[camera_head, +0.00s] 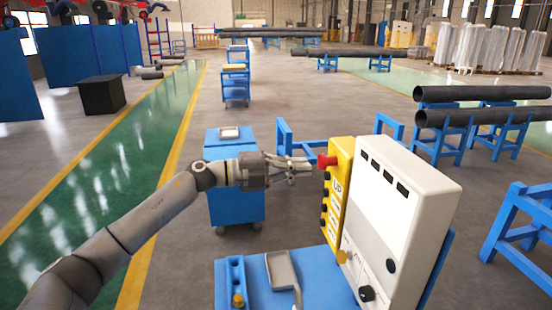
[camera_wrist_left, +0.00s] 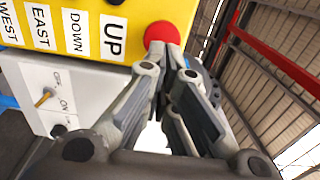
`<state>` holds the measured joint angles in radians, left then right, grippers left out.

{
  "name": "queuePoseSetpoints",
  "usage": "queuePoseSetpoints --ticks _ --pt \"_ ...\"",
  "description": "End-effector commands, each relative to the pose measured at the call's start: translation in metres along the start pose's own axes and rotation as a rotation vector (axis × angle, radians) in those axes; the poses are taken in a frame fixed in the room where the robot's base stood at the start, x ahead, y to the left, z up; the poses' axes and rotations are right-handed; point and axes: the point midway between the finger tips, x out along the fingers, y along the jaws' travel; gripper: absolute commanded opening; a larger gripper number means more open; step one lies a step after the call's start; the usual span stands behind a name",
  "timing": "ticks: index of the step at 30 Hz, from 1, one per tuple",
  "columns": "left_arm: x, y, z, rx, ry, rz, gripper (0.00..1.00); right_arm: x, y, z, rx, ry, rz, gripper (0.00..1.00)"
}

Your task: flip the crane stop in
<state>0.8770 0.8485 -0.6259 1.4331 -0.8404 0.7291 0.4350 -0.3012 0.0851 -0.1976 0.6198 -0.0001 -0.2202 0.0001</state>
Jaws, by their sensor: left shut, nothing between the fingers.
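The crane stop is a red mushroom button (camera_head: 327,160) at the top of the yellow control pendant (camera_head: 336,196). It also shows in the left wrist view (camera_wrist_left: 162,32), on the yellow face beside the UP label. My left gripper (camera_head: 312,166) is shut and empty. Its fingertips are right at the red button and overlap its edge in the left wrist view (camera_wrist_left: 165,52); I cannot tell whether they touch it. My right gripper is not in view.
A white control cabinet (camera_head: 405,205) stands right beside the pendant on a blue workbench (camera_head: 320,275). A blue cart (camera_head: 236,190) stands behind my left arm. Blue stands (camera_head: 525,228) and dark pipes (camera_head: 480,117) are at the right. The floor left of the cart is open.

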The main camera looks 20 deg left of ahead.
Motion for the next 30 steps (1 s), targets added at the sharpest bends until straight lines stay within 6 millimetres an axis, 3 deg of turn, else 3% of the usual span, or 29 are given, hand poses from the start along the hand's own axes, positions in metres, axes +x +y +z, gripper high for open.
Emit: queuePoseSetpoints --ticks 6,20,27,30 --pt "0.023 -0.002 0.000 -0.001 -0.001 -0.001 0.00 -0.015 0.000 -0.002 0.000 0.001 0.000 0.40" --pt "0.028 0.000 0.000 0.000 -0.001 0.000 0.00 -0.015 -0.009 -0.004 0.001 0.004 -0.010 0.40" --pt "0.051 -0.002 0.000 0.000 0.000 -0.002 0.00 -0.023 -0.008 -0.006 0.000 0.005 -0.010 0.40" --pt "0.052 -0.001 0.000 0.000 -0.001 -0.003 0.00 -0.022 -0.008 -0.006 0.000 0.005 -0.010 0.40"
